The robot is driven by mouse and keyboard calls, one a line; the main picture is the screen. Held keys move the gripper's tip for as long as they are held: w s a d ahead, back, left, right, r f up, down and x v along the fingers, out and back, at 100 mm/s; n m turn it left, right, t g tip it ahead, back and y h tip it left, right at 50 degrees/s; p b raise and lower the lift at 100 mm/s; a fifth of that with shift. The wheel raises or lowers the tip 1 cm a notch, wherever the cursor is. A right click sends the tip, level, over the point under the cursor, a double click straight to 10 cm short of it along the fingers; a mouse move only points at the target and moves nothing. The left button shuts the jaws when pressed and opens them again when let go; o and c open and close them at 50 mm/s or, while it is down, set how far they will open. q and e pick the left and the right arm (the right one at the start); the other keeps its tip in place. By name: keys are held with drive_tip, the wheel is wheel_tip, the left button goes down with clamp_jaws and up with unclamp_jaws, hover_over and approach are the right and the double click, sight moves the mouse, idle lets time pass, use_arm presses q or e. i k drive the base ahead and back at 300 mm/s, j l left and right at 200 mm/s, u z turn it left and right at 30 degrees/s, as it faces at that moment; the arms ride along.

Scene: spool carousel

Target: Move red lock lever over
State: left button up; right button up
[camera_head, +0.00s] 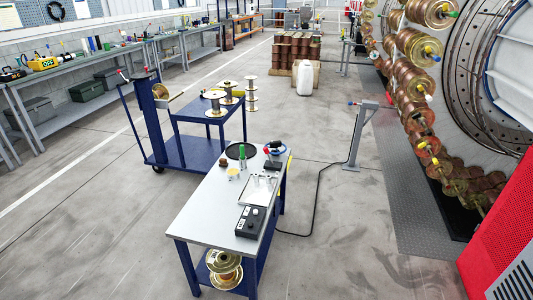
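No part clearly identifiable as the red lock lever shows; several small red details are too small to tell apart. One red tip (123,75) is at the top of the blue trolley's post. Another small red spot (351,103) is beside the top of the grey pedestal (366,125). The spool carousel (505,75) fills the upper right, with several copper-coloured spools (411,82) along its rim. Small yellow, green and red end pieces show on some spools. Neither of my grippers is in view.
A metal-topped table (215,208) stands in front, holding a black box (250,222) and small items. Behind it is a blue trolley (190,152) with spools. A red panel (505,235) is at lower right. Grey floor (345,235) lies open between table and carousel, crossed by a black cable.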

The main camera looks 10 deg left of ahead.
sight(265, 151)
drive_tip(key=i+l+u, duration=0.15)
drive_tip(key=i, duration=0.5)
drive_tip(key=i+l+u, duration=0.15)
drive_tip(key=i+l, duration=0.15)
drive_tip(key=i, duration=0.35)
drive_tip(key=i+l+u, duration=0.15)
drive_tip(key=i+l, duration=0.15)
drive_tip(key=i, duration=0.35)
drive_tip(key=i+l+u, duration=0.15)
drive_tip(key=i+l, duration=0.25)
drive_tip(key=i, duration=0.2)
drive_tip(key=i+l+u, duration=0.15)
drive_tip(key=i+l, duration=0.35)
drive_tip(key=i, duration=0.1)
